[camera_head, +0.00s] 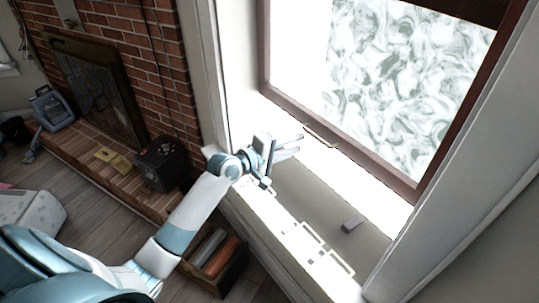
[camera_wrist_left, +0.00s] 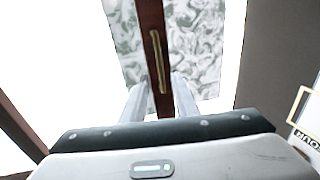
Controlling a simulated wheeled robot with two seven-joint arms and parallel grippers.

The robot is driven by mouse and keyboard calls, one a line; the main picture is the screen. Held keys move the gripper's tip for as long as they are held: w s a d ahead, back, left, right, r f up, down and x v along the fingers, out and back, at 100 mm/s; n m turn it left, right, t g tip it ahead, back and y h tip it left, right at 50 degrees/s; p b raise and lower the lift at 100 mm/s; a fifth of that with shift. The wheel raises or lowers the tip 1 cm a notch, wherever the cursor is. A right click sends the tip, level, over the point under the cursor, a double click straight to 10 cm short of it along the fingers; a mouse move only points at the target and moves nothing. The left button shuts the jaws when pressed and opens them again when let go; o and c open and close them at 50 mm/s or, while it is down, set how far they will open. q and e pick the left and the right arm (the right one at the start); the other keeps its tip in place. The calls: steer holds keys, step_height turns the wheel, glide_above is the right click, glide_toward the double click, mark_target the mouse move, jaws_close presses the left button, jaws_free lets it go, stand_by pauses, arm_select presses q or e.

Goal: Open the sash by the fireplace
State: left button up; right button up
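The window sash (camera_head: 380,170) has a dark brown frame around a pane with a grey-green marbled look, right of the brick fireplace (camera_head: 95,85). A thin brass-coloured handle (camera_head: 321,136) lies along its bottom rail. My left gripper (camera_head: 300,144) is over the sill, just left of and below the handle. In the left wrist view the handle (camera_wrist_left: 158,62) shows upright on the brown rail, ahead of and between the two fingers (camera_wrist_left: 160,98). The fingers are apart with nothing between them, and no contact with the handle shows. My right gripper is out of view.
A wooden crate (camera_head: 215,272) stands on the floor below. A dark box (camera_head: 162,163) and a blue lantern-like object (camera_head: 52,108) stand on the hearth. The white window jamb (camera_head: 470,150) borders the right.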

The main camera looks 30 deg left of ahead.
arm_select(q)
steer(key=b+v, duration=0.2)
steer(key=v, duration=0.7)
steer(key=shift+s, duration=0.25)
